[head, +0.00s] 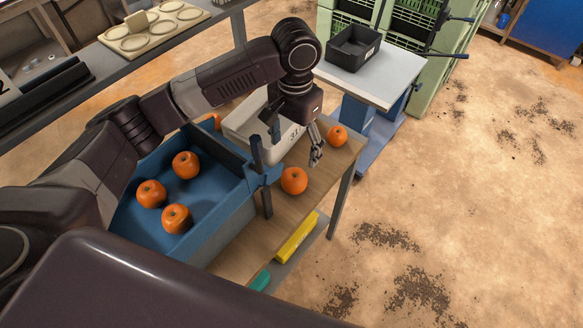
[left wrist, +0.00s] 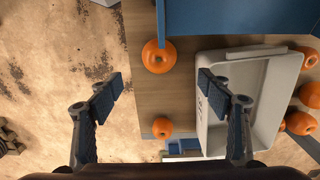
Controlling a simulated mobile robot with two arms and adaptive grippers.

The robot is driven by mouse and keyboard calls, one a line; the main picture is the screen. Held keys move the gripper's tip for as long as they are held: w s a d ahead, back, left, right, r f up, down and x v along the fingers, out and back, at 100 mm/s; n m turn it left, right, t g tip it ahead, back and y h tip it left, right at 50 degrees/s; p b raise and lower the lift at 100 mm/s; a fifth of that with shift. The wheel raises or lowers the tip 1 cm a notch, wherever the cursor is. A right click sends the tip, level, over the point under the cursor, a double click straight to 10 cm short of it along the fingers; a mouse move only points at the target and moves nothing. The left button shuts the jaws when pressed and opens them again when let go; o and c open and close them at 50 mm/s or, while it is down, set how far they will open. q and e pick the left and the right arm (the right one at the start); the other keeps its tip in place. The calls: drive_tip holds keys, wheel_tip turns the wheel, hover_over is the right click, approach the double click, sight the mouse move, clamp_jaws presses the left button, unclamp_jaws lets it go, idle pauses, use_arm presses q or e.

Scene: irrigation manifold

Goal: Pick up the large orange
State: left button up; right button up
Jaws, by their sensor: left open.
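The large orange (head: 294,180) rests on the wooden table beside the blue crate's right corner. It also shows in the left wrist view (left wrist: 158,58), near the blue wall at the top. A smaller orange (head: 336,135) lies farther back near the table's right edge, and low in the left wrist view (left wrist: 162,127). My left gripper (head: 316,155) is open and empty above the table, between these two oranges in the head view. In the left wrist view its fingertips (left wrist: 160,92) are wide apart, with both oranges lying between the finger lines. My right gripper is not in view.
A blue crate (head: 222,228) holding several oranges stands left of the large orange. A white bin (head: 238,137) is behind it, close to my left gripper and overlapped by the right finger in the wrist view. A grey side table (head: 385,78) with a black tray (head: 353,48) stands beyond.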

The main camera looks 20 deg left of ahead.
sight(294, 174)
use_arm(q)
drive_tip(key=shift+s+d+f+b, duration=0.1)
drive_tip(key=shift+s+f+b, duration=0.1)
drive_tip(key=shift+f+b, duration=0.9)
wheel_tip(294, 174, down, 4)
drive_tip(key=b, duration=0.3)
drive_tip(key=shift+w+r, duration=0.1)
drive_tip(key=shift+w, duration=0.05)
drive_tip(key=shift+f, duration=0.95)
wheel_tip(294, 174, down, 5)
drive_tip(key=shift+r+p, duration=0.2)
drive_tip(key=shift+p, duration=0.5)
drive_tip(key=shift+f, duration=0.6)
drive_tip(key=c, duration=1.2)
drive_tip(key=shift+c, duration=0.3)
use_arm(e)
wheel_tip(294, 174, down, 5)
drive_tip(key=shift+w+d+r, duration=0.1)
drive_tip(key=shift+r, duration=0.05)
use_arm(q)
drive_tip(key=shift+r, duration=0.1)
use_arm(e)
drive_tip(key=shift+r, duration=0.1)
